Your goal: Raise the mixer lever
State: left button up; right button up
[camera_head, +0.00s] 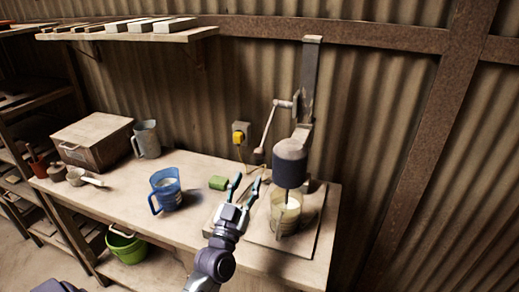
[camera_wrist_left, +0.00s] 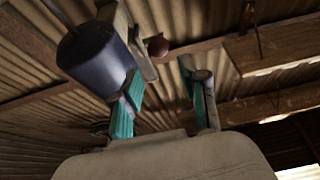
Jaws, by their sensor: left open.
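The mixer (camera_head: 290,165) stands at the right end of the table, with a dark cylindrical head on an upright metal post. Its lever (camera_head: 268,131) slants down and left from a pivot on the post to a dark knob, which also shows in the left wrist view (camera_wrist_left: 157,47). The mixer head (camera_wrist_left: 97,60) is at upper left there. A clear container with pale contents (camera_head: 286,212) stands under the head. My left gripper (camera_head: 247,180) is open and empty, below the lever's knob and left of the mixer head. It also shows in the left wrist view (camera_wrist_left: 166,100), fingers apart.
A wooden box (camera_head: 92,142) and a grey mug (camera_head: 147,139) stand farther left. A yellow plug (camera_head: 239,138) is on the wall. A shelf (camera_head: 130,33) hangs above.

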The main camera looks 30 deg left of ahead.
aim_at(257, 157)
pick_arm(q)
jog(key=p+x, duration=0.2)
jog(key=x, duration=0.8)
jog(key=shift+w, duration=0.35)
jog(key=c, duration=0.7)
grip_shut()
